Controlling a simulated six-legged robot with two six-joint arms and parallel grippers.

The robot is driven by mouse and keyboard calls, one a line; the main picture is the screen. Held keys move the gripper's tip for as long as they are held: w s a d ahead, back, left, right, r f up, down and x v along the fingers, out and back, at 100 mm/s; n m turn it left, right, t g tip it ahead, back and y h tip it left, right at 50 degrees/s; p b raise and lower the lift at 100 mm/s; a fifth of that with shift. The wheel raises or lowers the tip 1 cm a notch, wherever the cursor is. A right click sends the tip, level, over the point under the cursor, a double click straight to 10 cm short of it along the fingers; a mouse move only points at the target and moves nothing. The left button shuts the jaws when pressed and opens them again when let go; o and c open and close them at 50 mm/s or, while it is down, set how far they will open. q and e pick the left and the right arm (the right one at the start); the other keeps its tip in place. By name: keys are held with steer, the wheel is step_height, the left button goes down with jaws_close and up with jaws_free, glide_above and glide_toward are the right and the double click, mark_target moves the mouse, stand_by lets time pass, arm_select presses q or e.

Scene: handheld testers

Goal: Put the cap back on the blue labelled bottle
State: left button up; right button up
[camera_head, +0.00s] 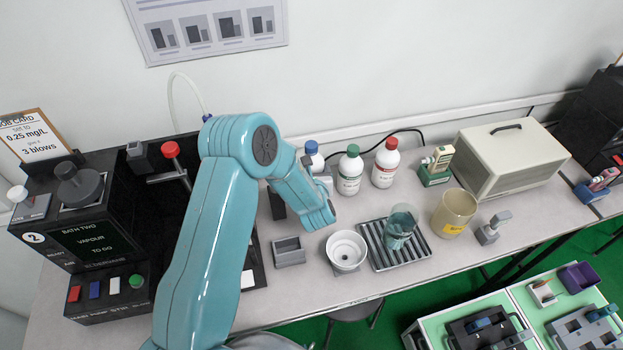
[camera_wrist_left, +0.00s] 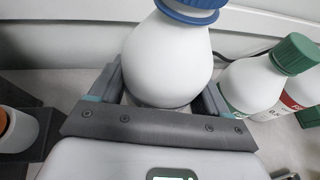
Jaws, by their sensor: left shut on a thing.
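The blue labelled bottle is a white bottle (camera_wrist_left: 168,58) with a blue cap (camera_wrist_left: 190,8) at its neck, cut by the top edge of the left wrist view. In the head view the white bottle (camera_head: 314,163) and blue cap (camera_head: 311,147) show just behind my left arm. The cap looks to be on the neck; whether it is fully seated I cannot tell. My left gripper (camera_wrist_left: 165,90) is shut on the bottle's body, one finger on each side. In the head view my arm hides the gripper and the lower bottle. My right gripper is not in view.
Right of it stand a green-capped bottle (camera_head: 350,170) and a red-capped bottle (camera_head: 385,163). In front are a white bowl (camera_head: 346,250), a grey holder (camera_head: 289,252) and a ribbed tray (camera_head: 418,257) with a beaker (camera_head: 400,228). A black bath unit (camera_head: 85,228) stands left.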

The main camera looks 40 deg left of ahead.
arm_select(q)
step_height(320, 180, up, 16)
steer(key=r, duration=0.1)
glide_above(312, 145)
steer(key=shift+f+b, duration=0.25)
steer(key=shift+b, duration=0.2)
steer(key=o, duration=0.7)
steer(key=c, duration=0.7)
